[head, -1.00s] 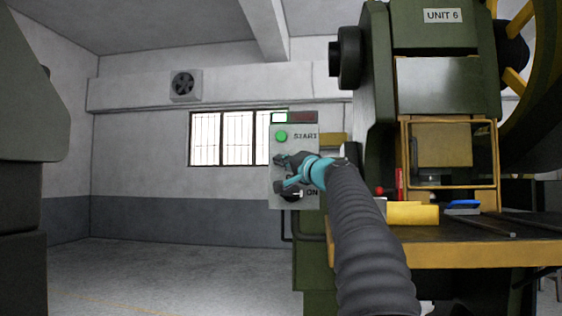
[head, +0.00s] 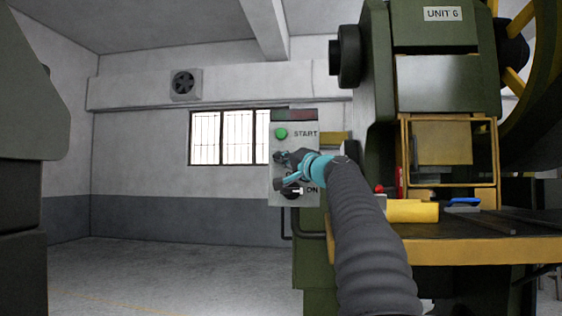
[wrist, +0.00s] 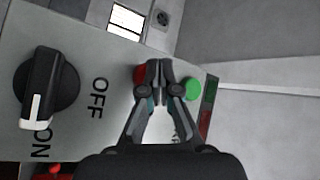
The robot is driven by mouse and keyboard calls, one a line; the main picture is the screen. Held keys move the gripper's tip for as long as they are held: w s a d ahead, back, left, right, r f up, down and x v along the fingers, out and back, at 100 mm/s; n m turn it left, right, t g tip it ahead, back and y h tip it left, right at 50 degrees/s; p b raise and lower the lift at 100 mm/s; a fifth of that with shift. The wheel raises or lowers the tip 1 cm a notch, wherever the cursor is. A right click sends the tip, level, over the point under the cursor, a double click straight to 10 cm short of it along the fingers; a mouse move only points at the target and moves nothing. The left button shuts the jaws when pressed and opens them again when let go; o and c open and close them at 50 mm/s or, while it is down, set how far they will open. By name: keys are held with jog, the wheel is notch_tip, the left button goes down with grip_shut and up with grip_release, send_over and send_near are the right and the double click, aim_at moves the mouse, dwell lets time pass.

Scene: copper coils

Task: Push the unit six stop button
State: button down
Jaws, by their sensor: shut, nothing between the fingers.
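The grey control box (head: 310,165) of the green press marked UNIT 6 (head: 442,14) stands ahead. It bears a green START button (head: 281,133), which also shows in the wrist view (wrist: 192,89). In the wrist view a red button (wrist: 140,76), likely the stop button, is partly covered by my fingers; in the head view my gripper (head: 279,161) hides it. My gripper, also in the wrist view (wrist: 160,66), is shut and empty, its tips over or against the red button. I cannot tell whether they touch it.
A black OFF/ON knob (wrist: 50,88) sits on the box below the buttons, pointing to ON. The yellow-edged press table (head: 470,250) lies to the right, with a blue-handled tool (head: 463,202) on it. Open floor (head: 170,270) lies to the left.

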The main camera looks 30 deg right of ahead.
jog(key=shift+s+a, duration=0.25)
jog(key=shift+s, duration=0.1)
jog(key=s+a+b, duration=0.1)
jog(key=s, duration=0.1)
jog(key=s+a+b, duration=0.1)
jog(key=s+b, duration=0.1)
jog(key=shift+a, duration=0.4)
dwell(0.9)
